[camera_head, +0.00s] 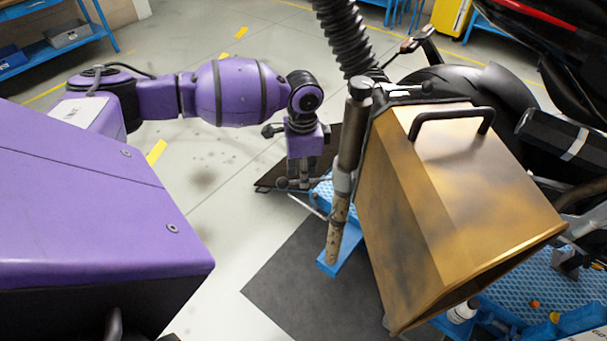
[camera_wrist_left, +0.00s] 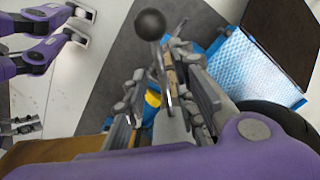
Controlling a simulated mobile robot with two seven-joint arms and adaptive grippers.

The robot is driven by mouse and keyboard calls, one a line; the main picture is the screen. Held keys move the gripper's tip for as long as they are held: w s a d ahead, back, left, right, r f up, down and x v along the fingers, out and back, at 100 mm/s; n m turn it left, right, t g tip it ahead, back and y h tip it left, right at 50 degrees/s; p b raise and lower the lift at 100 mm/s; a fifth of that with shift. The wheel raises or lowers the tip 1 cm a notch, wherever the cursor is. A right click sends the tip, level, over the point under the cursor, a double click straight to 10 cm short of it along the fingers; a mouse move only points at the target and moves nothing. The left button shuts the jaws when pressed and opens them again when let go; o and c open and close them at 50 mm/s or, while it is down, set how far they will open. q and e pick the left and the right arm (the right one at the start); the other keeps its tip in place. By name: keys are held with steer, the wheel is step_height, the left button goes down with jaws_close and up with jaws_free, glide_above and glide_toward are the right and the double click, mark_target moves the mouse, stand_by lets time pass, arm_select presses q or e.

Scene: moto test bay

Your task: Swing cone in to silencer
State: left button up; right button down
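The cone (camera_head: 408,215), a brass-coloured, soot-stained box hood with a black handle on top, hangs in the middle right of the head view. Its wide mouth faces down and right. It is beside a rust-spotted pole (camera_head: 338,228). The silencer (camera_head: 560,140), black with a pale band, is at the right, apart from the cone's mouth. My left gripper (camera_head: 303,182) points down just left of the pole. In the left wrist view a lever with a black ball knob (camera_wrist_left: 150,25) stands between its separated fingers (camera_wrist_left: 166,98); contact is unclear. I see no right gripper.
A black corrugated hose (camera_head: 345,38) comes down from above behind the cone. The motorcycle (camera_head: 470,88) fills the right side. A blue platform (camera_head: 530,285) and a white bottle (camera_head: 462,311) are below the cone.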

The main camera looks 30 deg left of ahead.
arm_select(q)
steer(key=shift+f, duration=0.45)
jaws_close()
steer(key=shift+d, duration=0.1)
